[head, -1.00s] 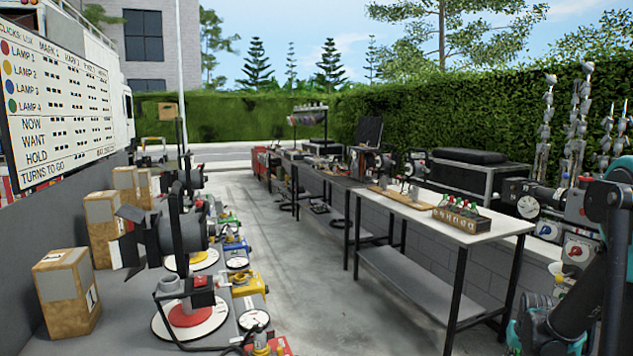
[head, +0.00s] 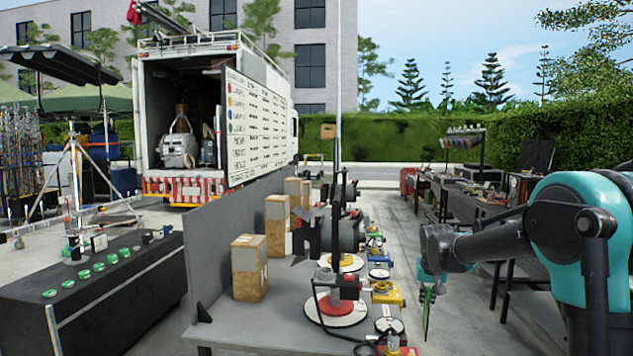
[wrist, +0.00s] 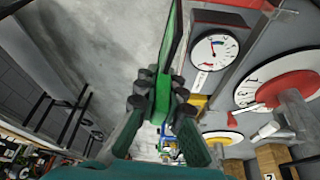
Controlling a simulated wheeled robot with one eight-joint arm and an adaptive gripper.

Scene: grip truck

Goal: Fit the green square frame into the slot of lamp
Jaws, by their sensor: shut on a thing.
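My gripper (head: 432,262) is shut on the green square frame (head: 428,308), which hangs down and is seen nearly edge-on in the head view. In the wrist view the frame (wrist: 174,40) stands out beyond my gripper (wrist: 158,95), also edge-on. My gripper is over the aisle, to the right of the lamp bench (head: 230,325). The nearest lamp has a red base on a white dial (head: 335,310). A black lamp head with flaps (head: 345,235) stands behind it. I cannot make out a slot on any lamp.
Cardboard boxes (head: 249,270) line the bench's left side. Coloured units with gauges (head: 385,293) line its right edge, close to my gripper; one gauge (wrist: 213,50) shows in the wrist view. A truck with a lamp board (head: 262,125) stands behind. Concrete floor lies between the bench and the right-hand tables.

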